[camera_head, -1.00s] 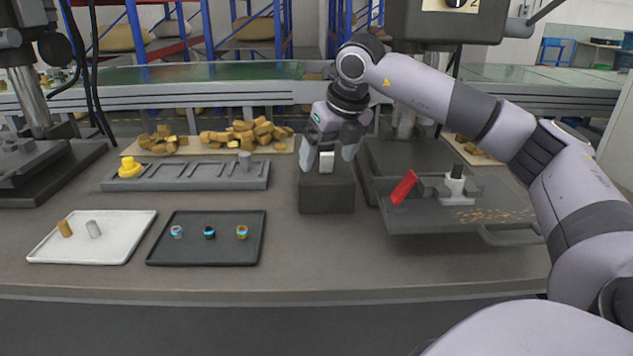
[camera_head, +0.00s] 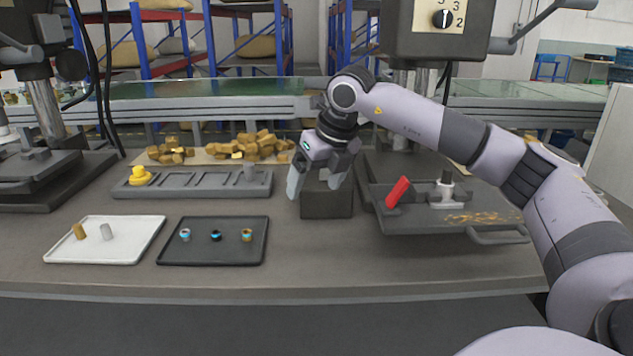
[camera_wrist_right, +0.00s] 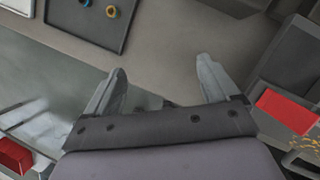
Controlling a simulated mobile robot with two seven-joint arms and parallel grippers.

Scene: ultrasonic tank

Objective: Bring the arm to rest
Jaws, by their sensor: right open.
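My right gripper (camera_head: 318,190) is open and empty in the head view, in front of and above the dark grey block-like tank (camera_head: 327,205). Its fingers point down and toward the left. My left gripper does not show.
A black tray (camera_head: 212,258) with several small rings and a white tray (camera_head: 100,255) with two small cylinders lie left. Behind them is a grey slotted rack (camera_head: 200,187) with a yellow piece (camera_head: 141,176). A drill-press table (camera_head: 440,218) with a red handle (camera_head: 397,191) stands right.

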